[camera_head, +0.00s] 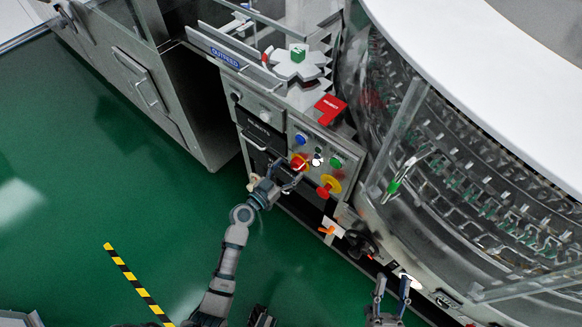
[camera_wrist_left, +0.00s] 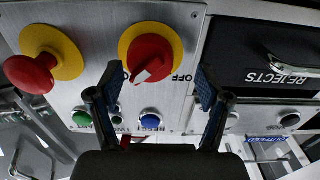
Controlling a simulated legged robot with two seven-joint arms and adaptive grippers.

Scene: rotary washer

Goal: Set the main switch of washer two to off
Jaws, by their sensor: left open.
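The main switch (camera_wrist_left: 150,57) is a red rotary knob on a round yellow plate, with a pale pointer mark towards the lower left of the left wrist view. An OFF label is at its lower right in that view. The switch also shows on the grey panel in the head view (camera_head: 299,161). My left gripper (camera_wrist_left: 156,88) is open, its fingers on either side of the knob's lower part in the picture. Contact cannot be told. It also shows in the head view (camera_head: 282,175). My right gripper (camera_head: 392,283) is open and empty at the bottom.
A red mushroom button (camera_wrist_left: 32,73) on yellow sits beside the switch. A green button (camera_wrist_left: 82,118) and a blue button (camera_wrist_left: 150,117) are close to my left fingers. A black REJECTS drawer (camera_wrist_left: 270,55) adjoins the panel. Green floor (camera_head: 90,180) is open at left.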

